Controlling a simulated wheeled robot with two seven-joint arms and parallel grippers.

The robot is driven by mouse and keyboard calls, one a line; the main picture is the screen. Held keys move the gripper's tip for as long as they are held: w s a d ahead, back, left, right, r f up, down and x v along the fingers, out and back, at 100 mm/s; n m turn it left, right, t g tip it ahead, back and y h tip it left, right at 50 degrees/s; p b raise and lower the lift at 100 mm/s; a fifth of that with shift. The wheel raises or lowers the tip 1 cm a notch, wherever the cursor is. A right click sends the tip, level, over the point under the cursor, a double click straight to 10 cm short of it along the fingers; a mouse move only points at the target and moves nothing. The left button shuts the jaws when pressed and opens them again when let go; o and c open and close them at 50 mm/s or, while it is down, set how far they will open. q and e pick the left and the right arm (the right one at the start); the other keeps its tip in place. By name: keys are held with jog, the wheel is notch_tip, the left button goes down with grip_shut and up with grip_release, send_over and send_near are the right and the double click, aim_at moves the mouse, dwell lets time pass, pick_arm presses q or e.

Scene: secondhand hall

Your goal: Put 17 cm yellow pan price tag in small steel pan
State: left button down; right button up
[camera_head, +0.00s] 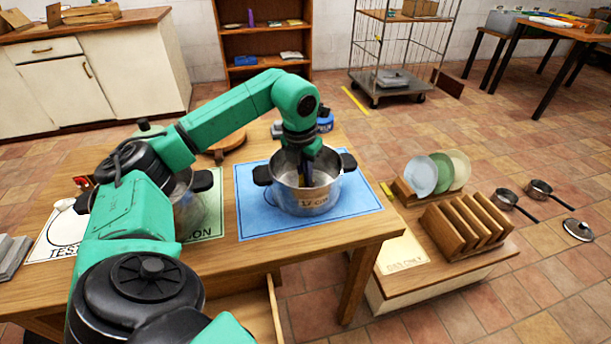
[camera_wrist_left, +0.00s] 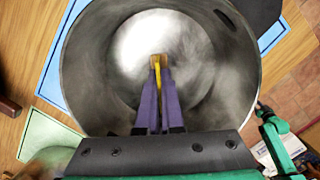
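The small steel pan (camera_head: 318,197) with two black handles and "17 CM" on its side stands on a blue mat (camera_head: 255,215) on the wooden table. My left gripper (camera_head: 306,180) reaches down from above into the pan, its fingers inside the rim. In the left wrist view, the purple fingers (camera_wrist_left: 158,68) are closed around a thin yellow price tag (camera_wrist_left: 157,75), seen edge-on over the pan's floor (camera_wrist_left: 150,45). Whether the tag touches the floor I cannot tell.
Another steel pot (camera_head: 188,210) stands on a green mat (camera_head: 212,222), partly hidden by my left arm. A white mat (camera_head: 58,238) lies further left. A low stand right of the table holds plates (camera_head: 420,176) and a wooden rack (camera_head: 465,225). Small pans (camera_head: 503,199) lie on the floor.

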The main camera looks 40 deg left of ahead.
aim_at(302, 174)
pick_arm(q)
jog(key=c, duration=1.1)
grip_release()
jog(key=shift+o, duration=0.2)
pick_arm(e)
jog(key=shift+w, duration=0.1)
pick_arm(q)
jog(key=shift+r, duration=0.3)
notch_tip(302, 174, up, 11)
jog(key=s+p, duration=0.1)
jog(key=p, duration=0.1)
jog(key=shift+s+d+r, duration=0.15)
jog(key=shift+s+r, duration=0.05)
jog(key=shift+s, duration=0.2)
pick_arm(e)
jog(key=s, duration=0.2)
jog(key=s+d, duration=0.1)
jog(key=s, duration=0.1)
jog(key=shift+s+r, duration=0.15)
jog(key=shift+s, duration=0.15)
